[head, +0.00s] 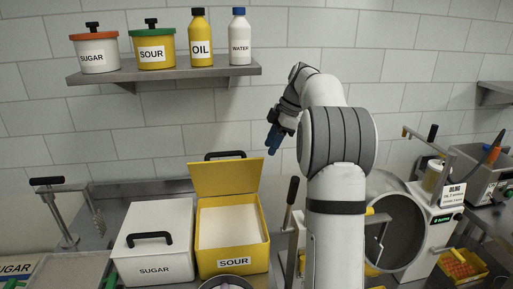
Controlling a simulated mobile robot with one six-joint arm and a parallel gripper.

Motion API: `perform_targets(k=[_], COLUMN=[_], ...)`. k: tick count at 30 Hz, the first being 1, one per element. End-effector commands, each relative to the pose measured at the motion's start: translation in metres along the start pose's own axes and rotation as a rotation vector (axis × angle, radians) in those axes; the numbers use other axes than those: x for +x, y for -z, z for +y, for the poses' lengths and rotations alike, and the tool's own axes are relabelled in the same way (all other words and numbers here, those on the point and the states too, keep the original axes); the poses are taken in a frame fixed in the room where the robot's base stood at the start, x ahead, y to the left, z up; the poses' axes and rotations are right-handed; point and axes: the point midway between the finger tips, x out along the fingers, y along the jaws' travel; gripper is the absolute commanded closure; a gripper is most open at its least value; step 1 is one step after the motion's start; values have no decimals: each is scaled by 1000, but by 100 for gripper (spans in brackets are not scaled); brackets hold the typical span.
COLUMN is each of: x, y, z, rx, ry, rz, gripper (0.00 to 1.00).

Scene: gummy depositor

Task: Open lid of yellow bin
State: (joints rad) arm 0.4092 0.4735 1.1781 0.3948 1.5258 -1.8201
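The yellow bin (212,265) labelled SOUR stands on the counter left of my arm. Its yellow lid (226,177) stands raised at the back, with the black handle (225,155) along its top edge. White contents (229,225) show inside the bin. My gripper (274,139) is in the air to the right of the raised lid and above it, pointing down, apart from the lid in the picture. Its blue fingers show small and side-on, so I cannot tell whether they are open or shut.
A white SUGAR bin (165,213) with its lid closed stands beside the yellow bin. A shelf (165,75) above holds two pots and two bottles. A round metal drum (397,232) and machines stand right of my arm. A bowl (228,283) sits in front.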

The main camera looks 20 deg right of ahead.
Motion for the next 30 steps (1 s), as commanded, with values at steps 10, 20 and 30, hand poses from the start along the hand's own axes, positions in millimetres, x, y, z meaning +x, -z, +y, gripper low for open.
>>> perform_targets(k=[10, 20, 30], x=[-4, -5, -20], y=[-7, 22, 96], z=[-1, -11, -49], rx=[-2, -4, 11], ry=[0, -94, -360], rz=[0, -10, 13], gripper=[63, 86, 100])
